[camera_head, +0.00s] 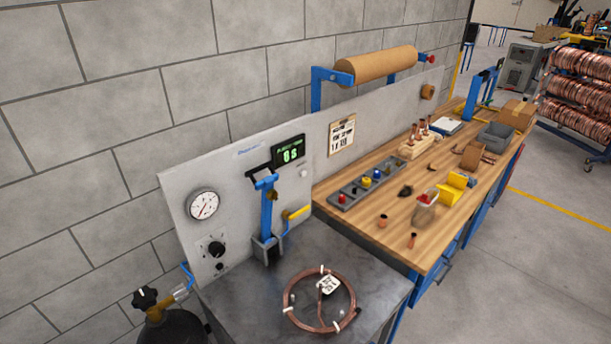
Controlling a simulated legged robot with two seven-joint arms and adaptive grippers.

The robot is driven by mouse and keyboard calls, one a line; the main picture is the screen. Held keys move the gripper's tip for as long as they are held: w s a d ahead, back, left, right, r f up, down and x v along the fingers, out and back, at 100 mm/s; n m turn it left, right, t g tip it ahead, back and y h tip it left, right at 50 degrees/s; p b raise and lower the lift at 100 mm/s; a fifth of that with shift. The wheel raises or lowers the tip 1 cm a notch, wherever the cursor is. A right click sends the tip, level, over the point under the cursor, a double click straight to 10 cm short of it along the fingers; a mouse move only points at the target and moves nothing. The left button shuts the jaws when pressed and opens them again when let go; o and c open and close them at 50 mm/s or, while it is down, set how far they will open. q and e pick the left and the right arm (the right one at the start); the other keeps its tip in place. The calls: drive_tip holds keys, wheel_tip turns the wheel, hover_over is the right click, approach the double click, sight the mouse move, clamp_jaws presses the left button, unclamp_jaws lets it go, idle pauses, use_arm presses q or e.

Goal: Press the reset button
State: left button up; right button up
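No button can be read as labelled reset at this size. A grey panel (235,185) stands upright at the back of a metal table. It carries a dark display (289,152) with green digits, a round gauge (203,205), a black knob (216,247) and a small dark round fitting (220,267) below the knob. A small pale round fitting (304,172) sits below the display. A grey strip tray (345,198) with red, blue and yellow round pieces lies on the wooden bench; whether these are buttons I cannot tell. Neither of my grippers is in view.
A copper coil (290,318) with white ties lies on the metal table (250,300). A blue clamp stand (268,215) and yellow-handled valve (298,212) are at the panel. A gas cylinder (172,330) stands at left. The wooden bench (360,222) holds several small parts and bins.

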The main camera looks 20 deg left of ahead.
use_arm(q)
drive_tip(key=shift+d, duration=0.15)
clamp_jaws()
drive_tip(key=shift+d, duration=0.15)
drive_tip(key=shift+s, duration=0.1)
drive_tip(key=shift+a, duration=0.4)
